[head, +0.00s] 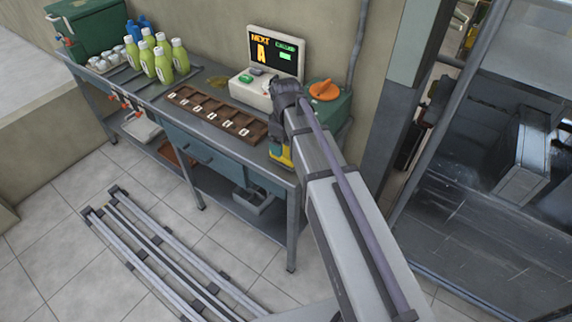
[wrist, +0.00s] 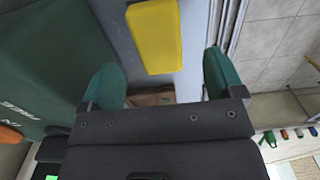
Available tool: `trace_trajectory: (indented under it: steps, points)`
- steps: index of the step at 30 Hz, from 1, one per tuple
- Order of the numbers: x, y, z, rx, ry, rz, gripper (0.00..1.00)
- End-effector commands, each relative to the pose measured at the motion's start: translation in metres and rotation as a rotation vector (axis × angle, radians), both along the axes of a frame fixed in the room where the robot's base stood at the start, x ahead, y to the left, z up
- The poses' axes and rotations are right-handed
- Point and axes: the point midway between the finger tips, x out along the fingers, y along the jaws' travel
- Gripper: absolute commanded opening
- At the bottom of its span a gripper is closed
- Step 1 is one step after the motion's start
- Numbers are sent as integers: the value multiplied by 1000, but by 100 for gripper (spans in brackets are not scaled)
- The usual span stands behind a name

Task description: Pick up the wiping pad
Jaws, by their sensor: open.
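The wiping pad is a yellow rectangular block (wrist: 154,36), lying on the grey bench top in the wrist view. It also shows as a small yellow patch (head: 286,160) near the bench's right end in the head view, partly hidden by my arm. My gripper (wrist: 162,72) is open, with one green finger on each side of the picture. The pad lies beyond the fingertips, roughly in line with the gap between them, and nothing is held. In the head view my arm hides most of the gripper.
A brown slotted tray (head: 213,113) lies on the bench left of the pad. A white device with a screen (head: 275,52) and a green box with an orange top (head: 328,108) stand behind. Several green bottles (head: 163,62) stand farther left. Floor rails (head: 160,255) lie in front.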

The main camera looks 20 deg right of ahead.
Motion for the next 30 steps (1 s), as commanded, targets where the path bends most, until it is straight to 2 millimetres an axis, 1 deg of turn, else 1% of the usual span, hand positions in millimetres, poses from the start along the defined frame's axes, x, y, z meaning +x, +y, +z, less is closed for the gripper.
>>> trace_trajectory:
  steps: [1, 3, 5, 9, 12, 14, 20, 30]
  points:
    - [0, 0, -4, 0, 0, 0, 87]
    - [0, 0, -3, 0, 0, 0, 87]
    - [1, 0, -9, 0, 0, -1, 87]
    - [5, 1, -37, 0, 0, -1, 87]
    - [5, 1, -55, 0, 0, -1, 87]
    - [5, 1, -57, 0, 0, -1, 87]
    - [5, 1, -53, 0, 0, -1, 87]
    - [5, 1, -52, 0, 0, -1, 55]
